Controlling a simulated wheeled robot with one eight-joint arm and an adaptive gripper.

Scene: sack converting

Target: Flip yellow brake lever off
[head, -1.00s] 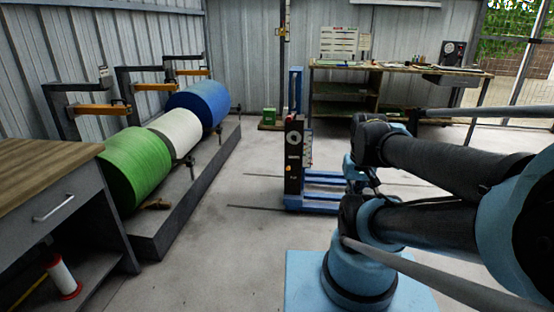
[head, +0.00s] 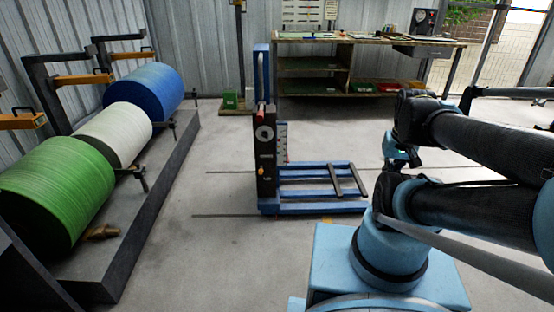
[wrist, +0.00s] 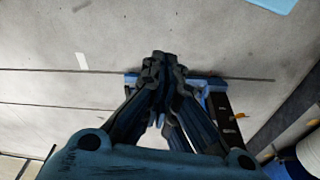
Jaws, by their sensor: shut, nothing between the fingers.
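A blue lift truck (head: 264,120) with a dark upright panel and low blue legs stands on the floor in the middle of the head view. Which yellow part is the brake lever I cannot tell for sure. My gripper (wrist: 165,62) is shut and empty, over the floor and apart from the yellow piece. In the head view my folded arm fills the right side.
Green (head: 55,190), white (head: 115,135) and blue (head: 145,88) rolls lie on a grey plinth (head: 150,195) at left, with orange arms (head: 85,79) on dark stands. A workbench (head: 370,40) stands at the back right. The floor between plinth and lift is clear.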

